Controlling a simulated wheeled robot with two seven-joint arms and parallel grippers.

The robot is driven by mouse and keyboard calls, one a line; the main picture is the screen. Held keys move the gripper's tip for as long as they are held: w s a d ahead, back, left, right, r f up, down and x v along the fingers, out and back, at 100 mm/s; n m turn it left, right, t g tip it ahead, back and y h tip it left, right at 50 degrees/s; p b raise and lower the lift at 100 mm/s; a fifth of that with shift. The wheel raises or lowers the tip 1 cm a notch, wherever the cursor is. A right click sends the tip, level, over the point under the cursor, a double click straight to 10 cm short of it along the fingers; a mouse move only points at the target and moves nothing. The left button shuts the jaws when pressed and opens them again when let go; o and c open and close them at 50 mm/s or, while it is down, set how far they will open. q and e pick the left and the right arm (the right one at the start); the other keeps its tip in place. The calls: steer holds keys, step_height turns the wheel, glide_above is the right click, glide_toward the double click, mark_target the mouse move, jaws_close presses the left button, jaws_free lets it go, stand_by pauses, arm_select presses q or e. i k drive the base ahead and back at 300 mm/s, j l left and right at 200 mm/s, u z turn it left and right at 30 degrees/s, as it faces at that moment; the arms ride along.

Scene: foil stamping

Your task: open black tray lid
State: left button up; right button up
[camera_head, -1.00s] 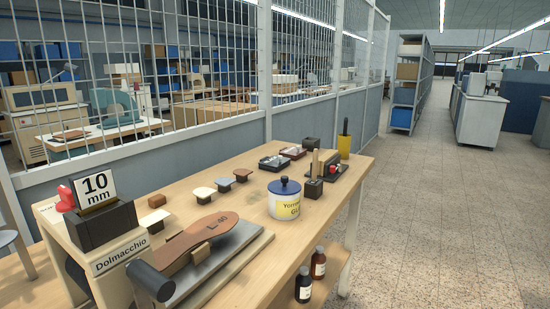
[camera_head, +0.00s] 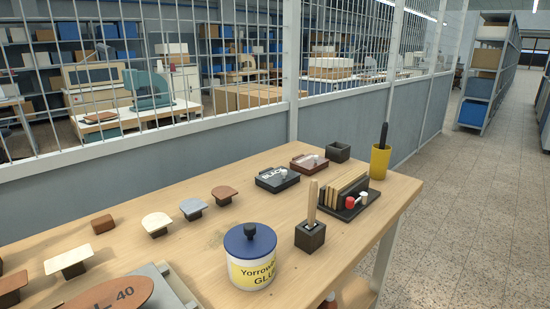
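The black tray (camera_head: 277,180) lies on the wooden table toward the back edge, in the head view right of centre. It is a low dark box with "BLACK" lettered on its top and a small pale knob there. Its lid appears to be on. A similar brown-red tray (camera_head: 309,163) stands just behind it to the right. Neither of my grippers shows in the view.
A glue pot (camera_head: 250,262) with a blue lid stands in front of the trays. A dark block with a wooden handle (camera_head: 310,236) and a rack of brown pieces (camera_head: 347,200) are to the right. A yellow cup (camera_head: 379,162) stands at the far end. A wire-mesh partition runs behind the table.

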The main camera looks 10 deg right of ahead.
mark_target(276, 178)
steer(key=i+l+u, duration=0.2)
steer(key=l, duration=0.2)
steer(key=i+l+u, duration=0.2)
steer(key=l, duration=0.25)
steer(key=i+l+u, duration=0.2)
steer(key=l, duration=0.3)
steer(key=l+u, duration=0.15)
steer(key=l, duration=0.3)
steer(key=i+l+u, duration=0.2)
steer(key=l, duration=0.35)
steer(key=k+j, duration=0.05)
steer(key=k, duration=0.05)
